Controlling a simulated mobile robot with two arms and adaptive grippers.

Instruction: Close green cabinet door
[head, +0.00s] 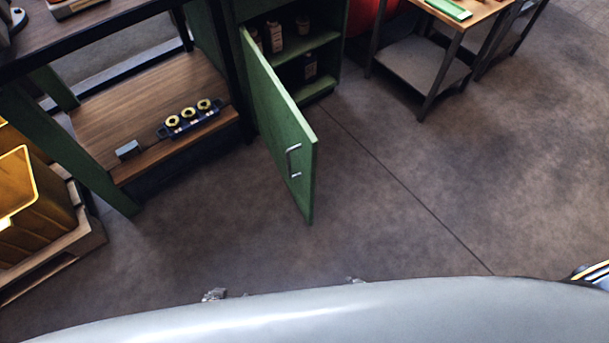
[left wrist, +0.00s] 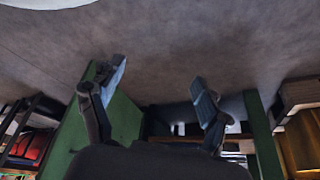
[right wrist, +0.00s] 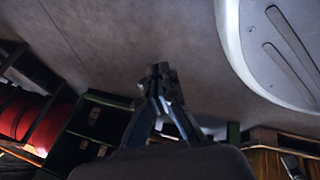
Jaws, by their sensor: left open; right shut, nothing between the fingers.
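The green cabinet door (head: 275,115) stands wide open, hinged at the cabinet's left side and swung out towards me. Its metal handle (head: 293,161) is near the free edge. The green cabinet (head: 333,60) shows bottles on its shelves; its top is cut off. My left gripper (head: 214,295) barely shows above my pale body. In the left wrist view its fingers (left wrist: 160,95) are open and empty, with the door (left wrist: 122,117) behind one finger. My right gripper (right wrist: 160,80) is shut and empty, with the cabinet (right wrist: 88,125) beyond it. Neither gripper visibly touches the door.
A workbench with a wooden lower shelf (head: 150,95) stands left of the door. A yellow crate (head: 35,205) sits on a pallet at far left. A small table (head: 425,65) stands at back right. The floor (head: 400,190) right of the door is clear.

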